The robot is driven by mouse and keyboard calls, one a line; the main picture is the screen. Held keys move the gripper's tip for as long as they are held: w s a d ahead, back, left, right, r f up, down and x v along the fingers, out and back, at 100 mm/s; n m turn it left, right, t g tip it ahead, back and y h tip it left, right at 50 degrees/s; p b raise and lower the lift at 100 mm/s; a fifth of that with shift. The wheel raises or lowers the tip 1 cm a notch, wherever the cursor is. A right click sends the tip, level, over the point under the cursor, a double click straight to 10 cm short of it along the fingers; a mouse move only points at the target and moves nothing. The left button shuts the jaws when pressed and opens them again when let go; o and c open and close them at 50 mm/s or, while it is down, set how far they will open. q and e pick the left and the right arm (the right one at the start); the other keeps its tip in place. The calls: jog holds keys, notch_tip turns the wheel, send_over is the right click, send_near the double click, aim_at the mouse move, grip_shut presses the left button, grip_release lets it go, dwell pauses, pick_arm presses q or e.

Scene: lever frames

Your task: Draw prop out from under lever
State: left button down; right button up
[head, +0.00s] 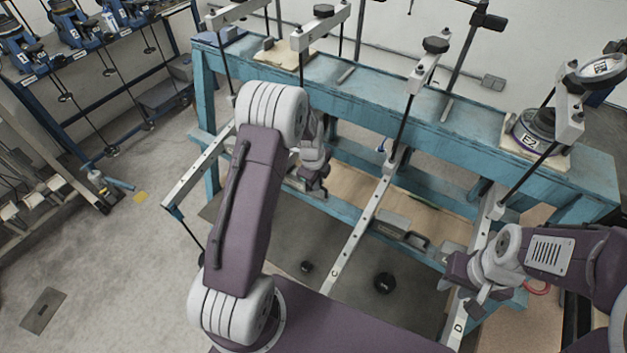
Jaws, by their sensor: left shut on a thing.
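My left gripper (316,188) hangs below its arm, in front of the blue bench. It is shut on a grey prop (296,184), of which only a small part shows; the grip itself is largely hidden. The left lever (198,168), a pale perforated bar, slopes down to the left of this gripper. Another grey prop (392,223) with a dark handle sits by the lever marked C (352,228). My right gripper (458,297) is open and empty near the lever marked D (459,325).
The blue bench frame (440,135) runs across behind the levers. A weight marked E2 (535,133) rests on a board at right. Two dark weights (385,283) are low between levers. Shelves (75,75) stand at far left; the floor (110,225) before them is mostly open.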

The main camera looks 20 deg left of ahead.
pick_arm(q)
jog(key=d, duration=0.4)
jog(key=shift+s+d, duration=0.1)
jog(key=shift+s, duration=0.15)
jog(key=c, duration=1.7)
grip_release()
jog(key=shift+o, duration=1.1)
jog(key=shift+d, duration=0.15)
jog(key=shift+r, duration=0.4)
notch_tip(320, 180, up, 8)
jog(key=s+b, duration=0.1)
jog(key=shift+s, duration=0.4)
